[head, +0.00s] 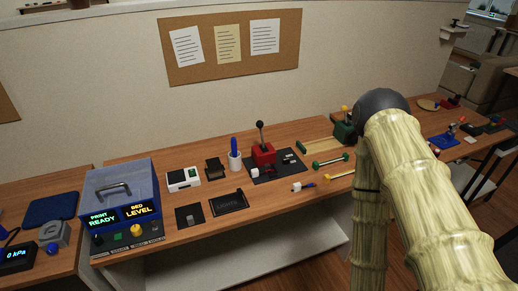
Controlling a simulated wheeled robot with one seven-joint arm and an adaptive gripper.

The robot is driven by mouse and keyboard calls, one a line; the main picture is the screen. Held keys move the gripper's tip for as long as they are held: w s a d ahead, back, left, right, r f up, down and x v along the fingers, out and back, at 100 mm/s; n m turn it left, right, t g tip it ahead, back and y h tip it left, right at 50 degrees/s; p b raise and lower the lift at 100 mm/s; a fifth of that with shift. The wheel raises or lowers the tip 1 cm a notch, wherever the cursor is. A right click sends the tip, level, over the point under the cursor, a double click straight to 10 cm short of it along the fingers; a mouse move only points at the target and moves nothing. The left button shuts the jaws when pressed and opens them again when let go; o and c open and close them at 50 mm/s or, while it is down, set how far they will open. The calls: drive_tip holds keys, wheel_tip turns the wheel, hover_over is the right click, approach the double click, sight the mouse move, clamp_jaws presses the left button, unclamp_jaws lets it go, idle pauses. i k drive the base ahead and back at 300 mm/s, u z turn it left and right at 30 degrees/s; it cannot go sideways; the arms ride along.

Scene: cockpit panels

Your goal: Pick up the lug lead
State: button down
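I cannot tell for certain which item is the lug lead. A small white piece with a blue end (302,187) lies near the front edge of the wooden bench, right of centre; it is too small to identify. A green-ended bar (330,161) and a yellow bar (340,176) lie to its right. My pale, bamboo-like arm fills the right side of the head view and hides part of the bench there. My gripper is not in view.
A red lever box (264,154) stands on a black mat at mid-bench. Left of it are a white cup with a blue stick (234,160), a white device (184,179) and a blue machine (121,202). Bare wood shows along the front between the black tray (228,202) and the small white piece.

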sight(255, 173)
drive_tip(key=z, duration=2.15)
drive_tip(key=i, duration=1.2)
drive_tip(key=u, duration=3.25)
drive_tip(key=i, duration=0.15)
drive_tip(key=u, duration=0.2)
